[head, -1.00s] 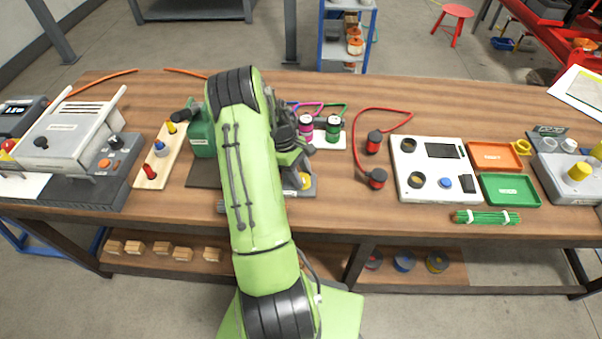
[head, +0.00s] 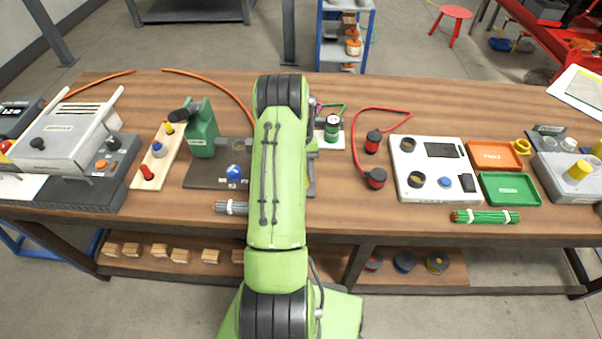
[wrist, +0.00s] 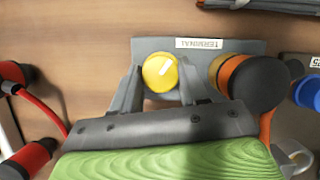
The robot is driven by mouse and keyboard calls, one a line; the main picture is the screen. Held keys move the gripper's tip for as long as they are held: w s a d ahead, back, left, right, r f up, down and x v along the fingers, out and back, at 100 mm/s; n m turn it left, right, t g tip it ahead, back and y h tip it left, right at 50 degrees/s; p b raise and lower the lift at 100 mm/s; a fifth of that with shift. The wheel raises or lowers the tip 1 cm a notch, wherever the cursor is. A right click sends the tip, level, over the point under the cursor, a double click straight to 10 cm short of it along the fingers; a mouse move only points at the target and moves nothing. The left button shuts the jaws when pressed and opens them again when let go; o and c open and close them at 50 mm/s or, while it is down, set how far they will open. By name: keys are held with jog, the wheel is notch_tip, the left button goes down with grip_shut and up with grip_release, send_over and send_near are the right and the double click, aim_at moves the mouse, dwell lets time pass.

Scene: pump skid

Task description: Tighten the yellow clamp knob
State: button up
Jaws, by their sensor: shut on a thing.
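The yellow clamp knob (wrist: 160,72) sits on a grey block labelled TERMINAL (wrist: 225,47) in the wrist view. My gripper (wrist: 159,80) is shut on the knob, one finger on each side of it. How far the knob is turned cannot be told.
A black round part with an orange ring (wrist: 258,82) stands close to the right of my gripper in the wrist view. Red-and-black plugs with a red cable (wrist: 40,112) lie at left. A green fixture (head: 201,137) and white panel (head: 434,170) flank the arm.

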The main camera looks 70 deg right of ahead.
jog(key=shift+m+t, duration=0.4)
jog(key=shift+m, duration=0.6)
jog(key=o, duration=1.1)
jog(key=shift+c, duration=0.2)
jog(key=shift+r, duration=0.1)
jog(key=p+v, duration=0.3)
jog(key=v, duration=1.2)
jog(key=shift+d+r, duration=0.25)
jog(key=shift+s, duration=0.1)
